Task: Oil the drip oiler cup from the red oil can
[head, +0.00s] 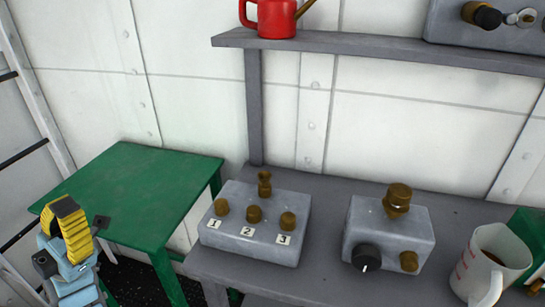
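The red oil can (277,18) stands on the grey wall shelf at the top. Its brass spout points up to the right, and its top is cut off by the frame edge. A brass fitting with a pale band (397,198) stands on the right grey box. A narrow-waisted brass fitting (265,184) stands on the left grey box. I cannot tell for certain which is the drip oiler cup. My blue and yellow arm end, with my gripper (70,215), is at the lower left, far from the can. Its fingers are not clear, and I see nothing held.
The left grey box (254,239) has several brass knobs and labels 1, 2, 3. The right grey box (388,232) has a black dial. A measuring jug (490,262) stands at right. The shelf (345,43) overhangs the bench. The green table (150,185) is bare.

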